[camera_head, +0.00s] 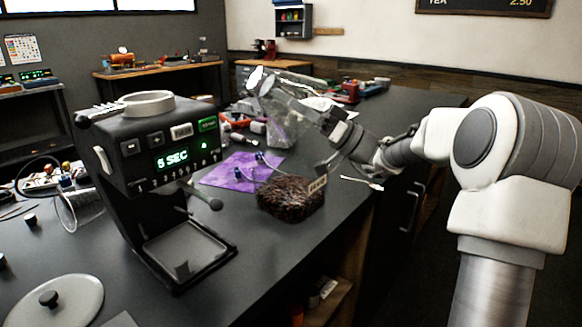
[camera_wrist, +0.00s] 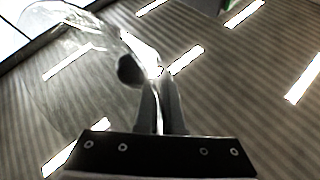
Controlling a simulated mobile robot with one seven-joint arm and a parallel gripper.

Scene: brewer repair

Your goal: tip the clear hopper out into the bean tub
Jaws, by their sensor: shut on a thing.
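The clear hopper (camera_wrist: 85,75) fills the upper left of the wrist view, see-through, with a curved bright rim. My gripper (camera_wrist: 160,95) is shut on the hopper's edge, beside a dark round part. In the head view my gripper (camera_head: 268,86) is raised over the counter behind the bean tub, and a see-through shape that looks like the hopper (camera_head: 284,132) shows just below it. Its contents cannot be made out. The bean tub (camera_head: 317,186), heaped with dark brown beans and bearing a pale label, stands on the counter near its front edge, apart from the hopper.
The black brewer (camera_head: 165,130) with a lit display stands left of the tub. A purple cloth (camera_head: 228,174) with small blue-topped parts lies behind the tub. A spoon-like tool (camera_head: 362,182) lies to its right. The counter (camera_head: 275,255) is bare in front.

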